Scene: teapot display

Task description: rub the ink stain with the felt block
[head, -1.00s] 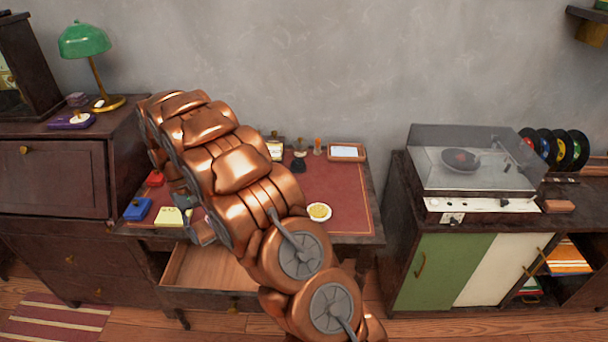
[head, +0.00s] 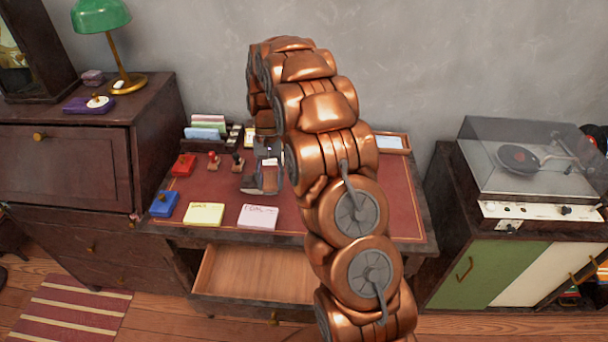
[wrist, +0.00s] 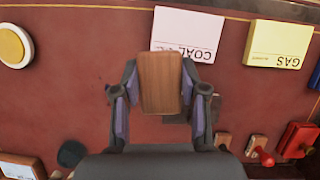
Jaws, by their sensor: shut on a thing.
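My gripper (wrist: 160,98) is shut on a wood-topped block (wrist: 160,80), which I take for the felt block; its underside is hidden. In the head view my gripper (head: 262,180) is over the red desk top, behind the pink notepad, partly hidden by my arm. In the wrist view a dark patch (wrist: 178,118) shows on the red surface beside and below the block; I cannot tell whether it is the ink stain or a shadow. Whether the block touches the desk is unclear.
A pink notepad (head: 258,217), a yellow notepad (head: 204,214), a blue box (head: 164,204), a red box (head: 183,165) and stamps (head: 213,161) stand nearby. A round yellow dish (wrist: 13,45) is at left in the wrist view. The drawer (head: 250,275) below is open.

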